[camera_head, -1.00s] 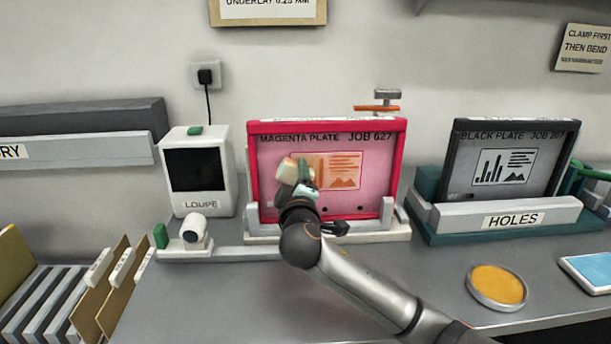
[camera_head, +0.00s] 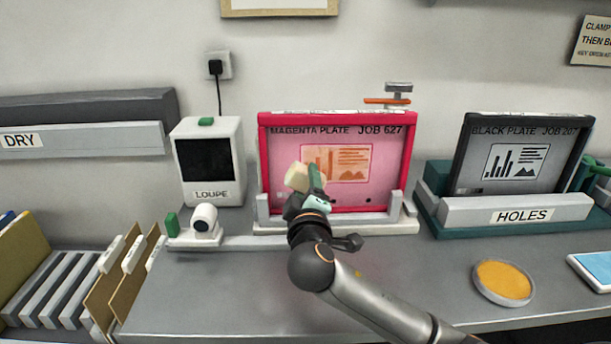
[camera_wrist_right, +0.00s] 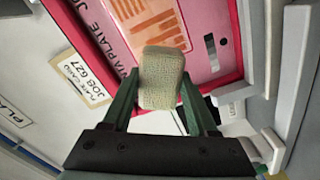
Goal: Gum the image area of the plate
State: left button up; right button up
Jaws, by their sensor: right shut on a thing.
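The magenta plate (camera_head: 383,190) stands upright in a red frame on a white stand, labelled JOB 627. Its image area (camera_head: 337,163) has orange bars, lines and a small picture. My right gripper (camera_head: 308,184) is in front of the plate's left part and is shut on a beige sponge (camera_head: 296,176). The sponge is beside the lower left of the image area and hides a little of it. In the right wrist view the sponge (camera_wrist_right: 161,78) sits between the fingers, before the plate; I cannot tell whether it touches. My left gripper is not in view.
A round dish (camera_head: 503,283) with orange-yellow content lies at the right, near a blue pad (camera_head: 597,268). The black plate (camera_head: 515,160) stands behind a HOLES block. A LOUPE box (camera_head: 208,160) and upright folders (camera_head: 120,280) are at the left. The front middle counter is clear.

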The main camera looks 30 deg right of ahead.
jog(key=shift+s+a, duration=0.1)
jog(key=shift+s, duration=0.1)
jog(key=shift+v, duration=1.4)
